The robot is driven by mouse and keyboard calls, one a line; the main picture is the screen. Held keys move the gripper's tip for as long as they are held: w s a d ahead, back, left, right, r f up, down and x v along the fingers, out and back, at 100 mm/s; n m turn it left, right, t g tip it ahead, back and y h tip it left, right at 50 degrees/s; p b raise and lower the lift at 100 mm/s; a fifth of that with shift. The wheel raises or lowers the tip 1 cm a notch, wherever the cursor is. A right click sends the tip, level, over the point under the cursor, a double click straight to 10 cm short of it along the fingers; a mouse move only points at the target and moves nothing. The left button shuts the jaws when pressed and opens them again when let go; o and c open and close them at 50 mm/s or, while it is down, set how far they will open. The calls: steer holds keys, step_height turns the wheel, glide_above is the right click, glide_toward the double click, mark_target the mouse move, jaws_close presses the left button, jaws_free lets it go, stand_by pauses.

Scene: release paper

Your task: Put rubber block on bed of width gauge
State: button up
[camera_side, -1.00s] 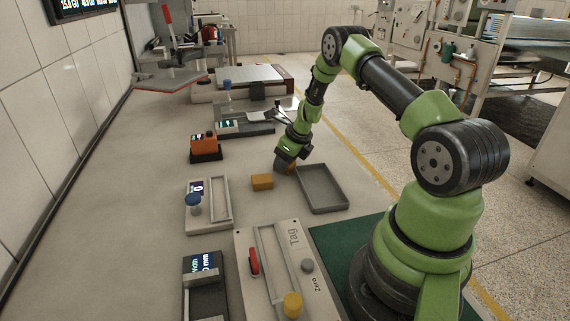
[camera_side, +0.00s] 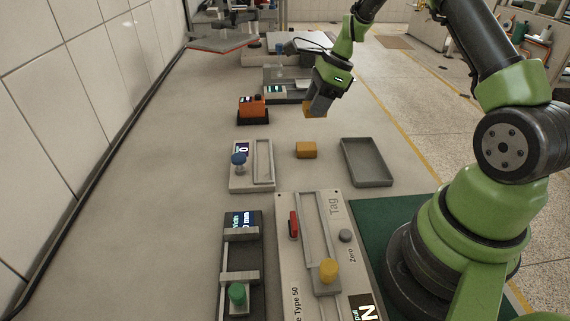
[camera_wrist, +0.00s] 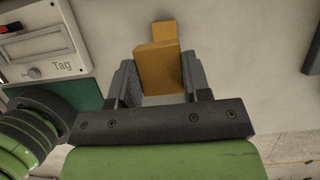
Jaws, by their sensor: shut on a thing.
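My gripper (camera_side: 318,104) is shut on a yellow-brown rubber block (camera_side: 315,112) and holds it above the table. The wrist view shows this block (camera_wrist: 158,68) between the two grey fingers. A second, similar block (camera_side: 306,150) lies on the table nearer the camera; it also shows beyond the held block in the wrist view (camera_wrist: 164,30). The width gauge (camera_side: 241,262) stands at the front, well away from my gripper. It has a display marked Width, two grey jaws with a gap between them, and a green knob. No block lies on its bed.
A grey tray (camera_side: 367,163) lies right of the loose block. The Tag device (camera_side: 285,260), with a red lever and yellow knob, stands right of the width gauge. A blue-knobbed gauge (camera_side: 251,166) and an orange device (camera_side: 252,109) stand left. The table's left side is clear.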

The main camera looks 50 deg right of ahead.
steer(key=s+a+r+n+g+h, duration=0.2)
steer(key=s+a+r+n+g, duration=0.15)
steer(key=a+n, duration=0.7)
steer(key=s+a+r+n+g+h, duration=0.1)
steer(key=s+a+r+n+g, duration=0.3)
steer(key=n, duration=1.2)
steer(key=a+f+n+t+h, duration=0.1)
steer(key=a+f+n+h, duration=0.3)
steer(key=a+n, duration=0.9)
steer(key=shift+s+a+f+m+y, duration=0.1)
steer(key=shift+a+f+m, duration=0.65)
steer(key=shift+f, duration=1.05)
steer(key=shift+s+a+f+m+y, duration=0.15)
steer(key=shift+a+f+m, duration=0.4)
steer(key=shift+a+f, duration=0.85)
steer(key=shift+s+a+f+m+y, duration=0.1)
steer(key=shift+a+f+m, duration=0.45)
steer(key=shift+f, duration=1.6)
steer(key=shift+d+f, duration=0.1)
steer(key=shift+d, duration=0.05)
steer(key=shift+f, duration=0.5)
steer(key=o, duration=1)
steer(key=shift+w+d, duration=0.1)
